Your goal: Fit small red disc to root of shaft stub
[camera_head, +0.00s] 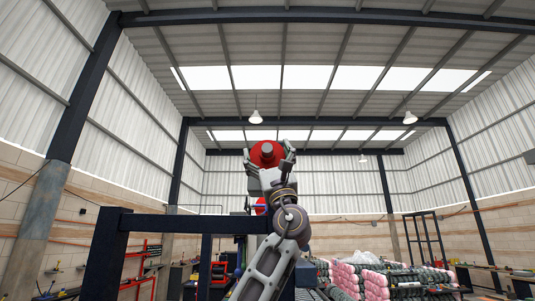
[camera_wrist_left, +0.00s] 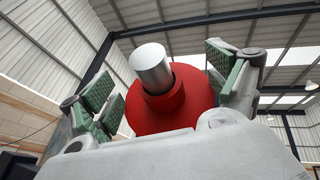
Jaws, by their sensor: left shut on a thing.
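A red disc (camera_head: 256,155) with a raised red hub shows high in the middle of the head view. It fills the centre of the left wrist view (camera_wrist_left: 203,92). A bright metal shaft stub (camera_wrist_left: 152,64) sticks out of the hub towards the wrist camera; its end also shows in the head view (camera_head: 267,148). My right gripper is not in view.
A dark frame beam (camera_head: 190,222) crosses left of my arm. Another red round part (camera_head: 260,205) shows lower, partly behind my arm. Racks with pink rolls (camera_head: 375,280) stand at the lower right. The air around the raised gripper looks clear.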

